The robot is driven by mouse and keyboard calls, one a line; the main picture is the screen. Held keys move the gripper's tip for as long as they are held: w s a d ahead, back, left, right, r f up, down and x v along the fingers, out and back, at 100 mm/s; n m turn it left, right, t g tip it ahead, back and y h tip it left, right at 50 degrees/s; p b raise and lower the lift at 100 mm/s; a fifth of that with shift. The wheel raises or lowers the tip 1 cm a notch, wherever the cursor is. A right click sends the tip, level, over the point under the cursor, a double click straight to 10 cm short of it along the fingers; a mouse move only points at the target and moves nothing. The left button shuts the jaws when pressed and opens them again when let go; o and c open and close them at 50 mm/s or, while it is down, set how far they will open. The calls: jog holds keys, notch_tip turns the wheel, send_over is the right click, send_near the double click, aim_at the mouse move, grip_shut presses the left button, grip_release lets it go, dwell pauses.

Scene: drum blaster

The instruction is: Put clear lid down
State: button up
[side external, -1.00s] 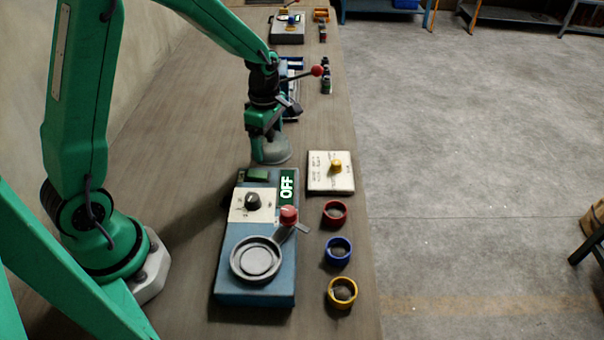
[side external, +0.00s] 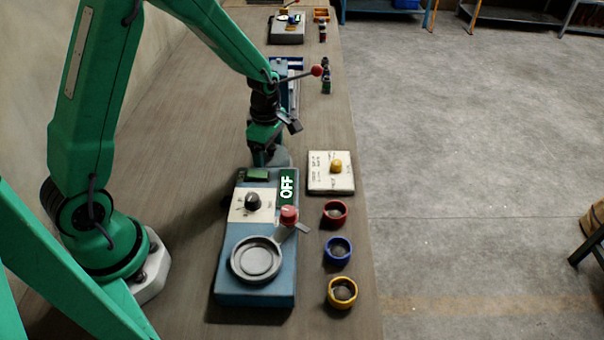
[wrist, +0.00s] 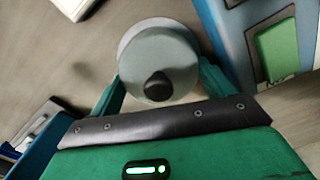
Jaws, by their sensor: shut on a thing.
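The clear lid (wrist: 138,48) is a round, see-through greyish cover with a dark knob, seen from above in the wrist view. My gripper (wrist: 158,86) is shut on the lid, with one green finger on each side of the knob. In the side view my gripper (side external: 264,158) points down just behind the blue drum machine and partly hides the lid (side external: 283,158). The lid is at or just above the wooden table; I cannot tell whether it touches.
The blue machine (side external: 226,284) carries a grey round dish (side external: 257,259), a dial, a red knob and an OFF sign. Red (side external: 334,212), blue (side external: 338,250) and yellow (side external: 342,292) rings and a cream block (side external: 331,183) line its right.

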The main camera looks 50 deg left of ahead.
jog(key=shift+f, duration=0.15)
jog(key=o, duration=0.7)
jog(key=shift+o, duration=0.2)
notch_tip(320, 180, up, 12)
jog(key=shift+r, duration=0.15)
dwell(0.6)
